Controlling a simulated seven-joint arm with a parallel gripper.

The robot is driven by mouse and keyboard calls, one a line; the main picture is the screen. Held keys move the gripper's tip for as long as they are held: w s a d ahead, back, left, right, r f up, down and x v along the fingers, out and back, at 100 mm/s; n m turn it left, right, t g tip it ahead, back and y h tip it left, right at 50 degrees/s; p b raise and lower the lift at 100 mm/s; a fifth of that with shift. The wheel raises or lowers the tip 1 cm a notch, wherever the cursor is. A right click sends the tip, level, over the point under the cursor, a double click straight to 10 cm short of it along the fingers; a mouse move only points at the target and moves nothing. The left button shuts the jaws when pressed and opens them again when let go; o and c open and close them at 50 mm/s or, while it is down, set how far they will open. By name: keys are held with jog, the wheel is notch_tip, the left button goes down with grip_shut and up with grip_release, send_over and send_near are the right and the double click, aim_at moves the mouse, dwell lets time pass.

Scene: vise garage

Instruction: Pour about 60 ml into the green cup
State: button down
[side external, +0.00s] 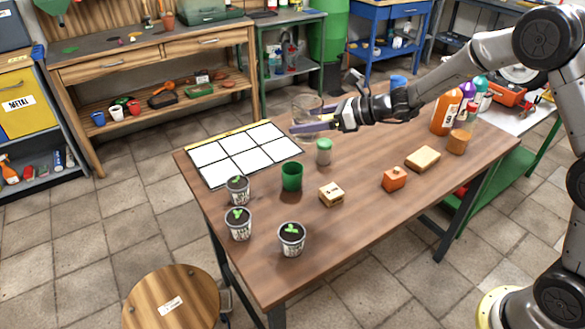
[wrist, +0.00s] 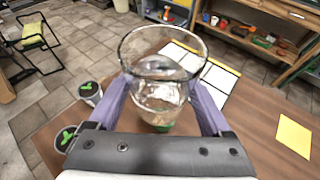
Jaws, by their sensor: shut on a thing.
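My gripper (side external: 312,127) is shut on a clear glass vessel (side external: 306,106) and holds it above the table. In the wrist view the glass vessel (wrist: 162,66) sits between the two purple fingers, roughly upright, with clear liquid inside. The green cup (side external: 291,176) stands on the table in the side view, below and a little left of the held vessel. A green patch shows under the vessel in the wrist view, partly hidden by it. I cannot see into the green cup.
Bottles (side external: 447,111) stand at the far right.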

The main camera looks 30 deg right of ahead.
jog(key=s+a, duration=0.2)
jog(key=a, duration=1)
notch_tip(320, 180, down, 14)
jog(key=shift+w+f, duration=0.1)
jog(key=shift+w, duration=0.05)
jog(key=shift+d+f, duration=0.1)
